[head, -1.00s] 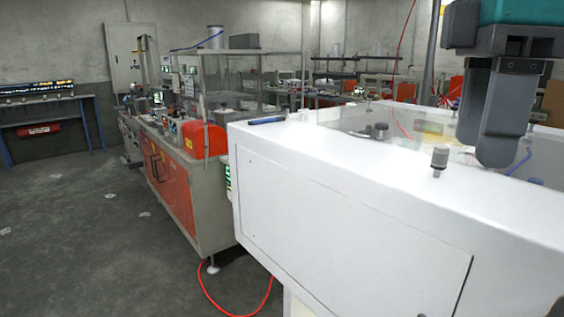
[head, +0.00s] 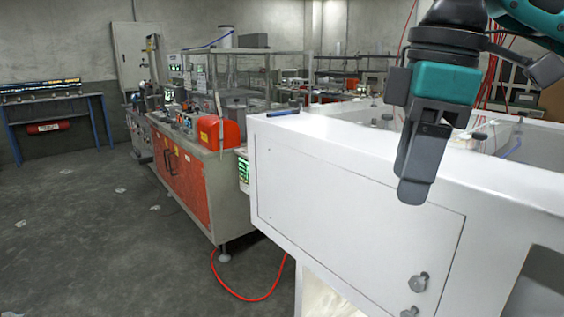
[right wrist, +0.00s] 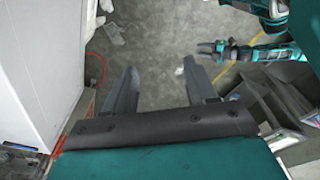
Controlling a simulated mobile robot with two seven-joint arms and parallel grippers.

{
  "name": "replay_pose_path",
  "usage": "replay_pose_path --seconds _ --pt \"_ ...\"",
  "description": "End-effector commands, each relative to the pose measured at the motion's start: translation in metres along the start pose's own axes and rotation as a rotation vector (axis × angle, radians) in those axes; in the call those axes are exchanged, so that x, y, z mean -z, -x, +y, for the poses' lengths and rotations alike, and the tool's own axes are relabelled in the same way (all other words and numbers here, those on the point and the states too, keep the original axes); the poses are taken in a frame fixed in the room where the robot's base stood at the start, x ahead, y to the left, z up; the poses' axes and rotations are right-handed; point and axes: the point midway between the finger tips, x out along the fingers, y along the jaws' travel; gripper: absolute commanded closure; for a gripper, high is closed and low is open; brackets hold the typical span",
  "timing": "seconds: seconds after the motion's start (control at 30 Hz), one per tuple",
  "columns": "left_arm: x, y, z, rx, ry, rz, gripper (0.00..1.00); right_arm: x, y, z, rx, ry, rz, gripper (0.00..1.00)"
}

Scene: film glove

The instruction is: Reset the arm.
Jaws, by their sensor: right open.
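My right gripper (head: 416,188) hangs pointing down in front of the white machine (head: 350,180) in the head view. In the right wrist view the right gripper (right wrist: 160,74) has its two dark fingers apart with only floor between them. It holds nothing. A teal and black arm, which looks like my left one, reaches in from the upper right of the right wrist view, and its gripper end (right wrist: 207,49) is too small to judge. My left gripper is not in the head view.
A small dark blue object (head: 284,112) lies on the white machine's top edge. An orange-doored workbench (head: 185,175) stands left of it, with a red hose (head: 250,298) on the floor below. A blue-legged table (head: 60,115) is at far left.

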Motion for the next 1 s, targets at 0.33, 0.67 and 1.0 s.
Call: replay_pose_path --seconds 0.33,0.67,1.0 --pt "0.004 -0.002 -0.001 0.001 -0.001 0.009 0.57 0.077 -0.117 0.025 0.024 0.0 0.276 0.44" --pt "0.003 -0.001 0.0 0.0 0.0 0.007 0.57 0.13 -0.211 0.029 0.041 -0.121 0.603 0.44" --pt "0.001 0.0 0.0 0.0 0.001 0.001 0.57 0.135 -0.295 0.033 -0.008 -0.378 0.881 0.44"
